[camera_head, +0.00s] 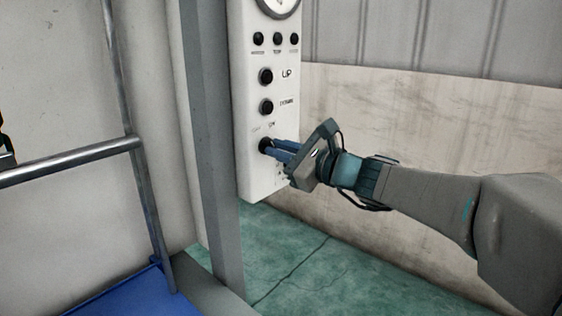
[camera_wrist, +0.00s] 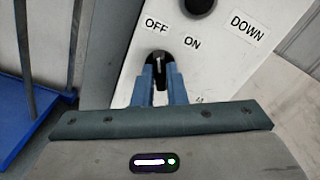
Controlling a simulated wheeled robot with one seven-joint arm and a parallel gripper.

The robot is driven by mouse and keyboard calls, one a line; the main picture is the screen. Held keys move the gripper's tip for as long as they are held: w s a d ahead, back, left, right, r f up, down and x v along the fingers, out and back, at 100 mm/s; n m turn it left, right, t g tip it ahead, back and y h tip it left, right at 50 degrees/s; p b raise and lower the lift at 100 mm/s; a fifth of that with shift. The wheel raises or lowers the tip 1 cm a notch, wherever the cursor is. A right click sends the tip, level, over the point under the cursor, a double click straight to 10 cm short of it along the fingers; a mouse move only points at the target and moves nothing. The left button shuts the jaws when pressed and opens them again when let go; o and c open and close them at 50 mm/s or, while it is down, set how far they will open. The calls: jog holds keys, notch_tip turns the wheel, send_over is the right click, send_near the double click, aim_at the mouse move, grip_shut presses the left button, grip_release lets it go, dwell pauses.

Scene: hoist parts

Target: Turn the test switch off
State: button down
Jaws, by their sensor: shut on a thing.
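The test switch (camera_wrist: 158,58) is a black rotary knob with a pale line on it. It sits low on a white control panel (camera_head: 258,180), below the UP and DOWN buttons. OFF and ON labels are above it in the wrist view, OFF to the left and ON to the right. My gripper (camera_head: 268,148) reaches in from the right with its blue fingers at the knob. In the wrist view my gripper (camera_wrist: 160,75) has its two fingers shut on the knob, one on each side. The fingers hide the knob's lower part.
Above the switch are the DOWN button (camera_head: 266,107), the UP button (camera_head: 265,76), a row of small black buttons and a gauge (camera_head: 279,4). A grey post (camera_head: 212,150) stands left of the panel. A metal railing (camera_head: 70,162) and blue platform (camera_head: 140,296) are farther left.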

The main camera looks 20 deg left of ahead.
jog(key=shift+n, duration=0.3)
jog(key=c, duration=1.5)
grip_release()
jog(key=shift+o, duration=0.2)
jog(key=v, duration=1.4)
jog(key=shift+p, duration=0.35)
jog(key=shift+a, duration=0.1)
